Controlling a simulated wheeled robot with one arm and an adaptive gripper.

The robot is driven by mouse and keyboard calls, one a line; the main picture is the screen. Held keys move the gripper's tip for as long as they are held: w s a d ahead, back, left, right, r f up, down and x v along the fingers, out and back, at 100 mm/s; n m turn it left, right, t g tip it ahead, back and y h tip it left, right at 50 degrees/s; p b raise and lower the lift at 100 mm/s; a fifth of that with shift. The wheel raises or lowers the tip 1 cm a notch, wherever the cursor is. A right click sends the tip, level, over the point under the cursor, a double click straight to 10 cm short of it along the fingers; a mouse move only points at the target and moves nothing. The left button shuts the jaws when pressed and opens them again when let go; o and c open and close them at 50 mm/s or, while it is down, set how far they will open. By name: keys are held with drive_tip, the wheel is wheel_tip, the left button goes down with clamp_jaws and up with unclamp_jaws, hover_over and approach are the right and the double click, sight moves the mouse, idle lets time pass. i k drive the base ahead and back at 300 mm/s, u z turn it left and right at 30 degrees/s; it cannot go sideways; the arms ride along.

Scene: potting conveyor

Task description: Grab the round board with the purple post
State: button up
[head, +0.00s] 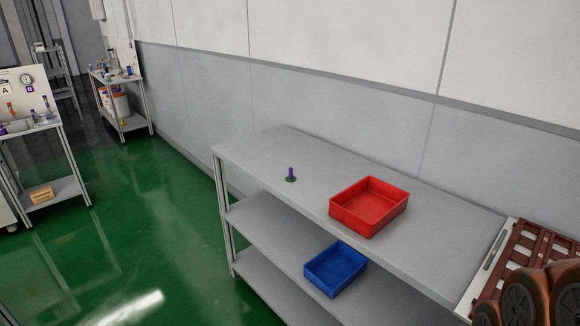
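A brown jointed part, perhaps my arm, shows at the bottom right corner.
A red bin (346,206) stands on the tabletop (258,160). A blue bin (336,284) sits on the shelf below. A grey wall (300,110) runs behind the table. Other benches stand at the far left. Green floor (170,220) is clear left of the table.

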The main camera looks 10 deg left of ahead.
sight(291, 179)
drive_tip(key=u, duration=0.5)
drive_tip(key=i, duration=0.8)
drive_tip(key=u, duration=1.15)
drive_tip(key=i, duration=0.4)
drive_tip(key=u, duration=0.35)
